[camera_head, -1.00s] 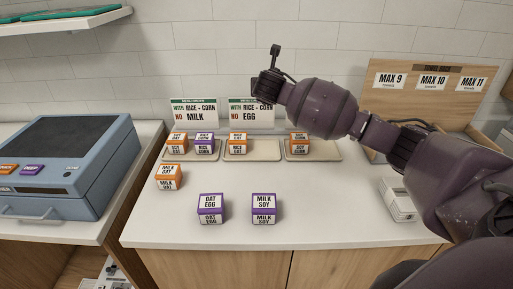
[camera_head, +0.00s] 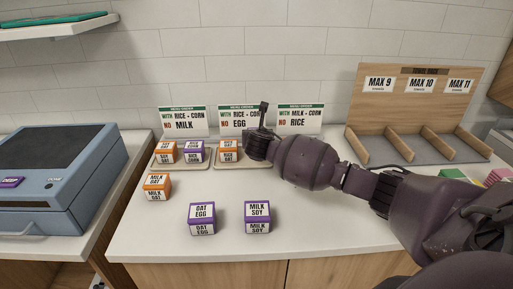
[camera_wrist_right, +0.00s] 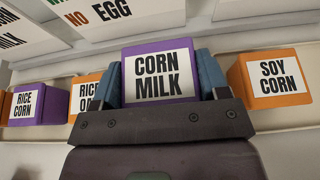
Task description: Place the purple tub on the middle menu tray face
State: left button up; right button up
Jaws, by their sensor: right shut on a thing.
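The purple tub labelled CORN MILK (camera_wrist_right: 160,73) is between the blue fingers of my right gripper (camera_wrist_right: 158,85), which is shut on it. In the head view my right wrist (camera_head: 262,145) is over the right part of the middle tray (camera_head: 238,167) and hides the tub. An orange tub (camera_head: 228,151) stands on that tray's left part; it also shows left of the held tub in the wrist view (camera_wrist_right: 90,92). I cannot tell whether the held tub touches the tray. The sign behind reads NO EGG (camera_head: 240,118). My left gripper is out of view.
The left tray (camera_head: 160,168) holds an orange and a purple tub. An orange SOY CORN tub (camera_wrist_right: 275,78) stands right of the held one. Loose tubs MILK OAT (camera_head: 157,187), OAT EGG (camera_head: 202,218) and MILK SOY (camera_head: 257,217) stand in front. A wooden rack (camera_head: 412,85) is at right.

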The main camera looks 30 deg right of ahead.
notch_tip(320, 180, down, 4)
jog(key=shift+f+b, duration=0.15)
jog(key=shift+b, duration=0.2)
jog(key=o, duration=0.9)
jog(key=shift+o, duration=0.5)
jog(key=shift+s+a, duration=0.1)
jog(key=p+v, duration=0.2)
jog(key=v, duration=0.9)
jog(key=shift+s+a+r+p, duration=0.1)
jog(key=shift+s+r+p, duration=0.1)
jog(key=shift+p, duration=0.1)
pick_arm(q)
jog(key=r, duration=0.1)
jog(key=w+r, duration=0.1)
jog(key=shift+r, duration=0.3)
pick_arm(e)
jog(key=shift+s, duration=0.1)
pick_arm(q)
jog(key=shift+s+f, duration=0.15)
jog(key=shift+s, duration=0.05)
